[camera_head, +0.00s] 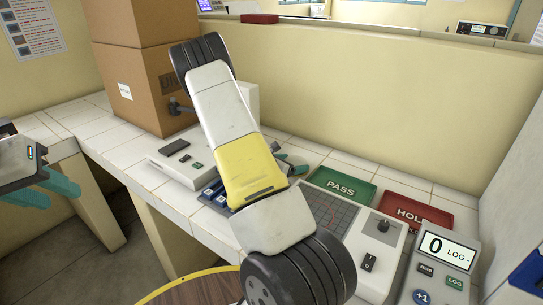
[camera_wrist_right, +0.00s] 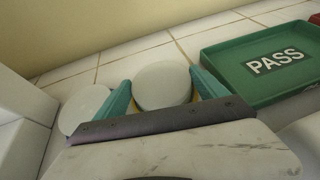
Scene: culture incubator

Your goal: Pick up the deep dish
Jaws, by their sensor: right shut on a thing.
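A white round dish with a visible side wall (camera_wrist_right: 163,86), which looks like the deep dish, sits between the teal fingers of my right gripper (camera_wrist_right: 160,88) in the right wrist view. The gripper is shut on it. The dish's lower part is hidden behind the gripper body, so I cannot tell whether it touches the bench. In the head view my right arm hides the dish; only some teal of the right gripper (camera_head: 292,165) shows beside the arm. My left gripper (camera_head: 46,189) is at the far left, its teal fingers apart and empty, away from the bench.
A second white round piece (camera_wrist_right: 84,110) lies left of the held dish. A green PASS tray (camera_head: 340,190) and a red HOLD tray (camera_head: 414,211) lie to the right. A control panel (camera_head: 384,240) and a counter (camera_head: 445,262) stand in front. Cardboard boxes (camera_head: 140,85) stand at the back left.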

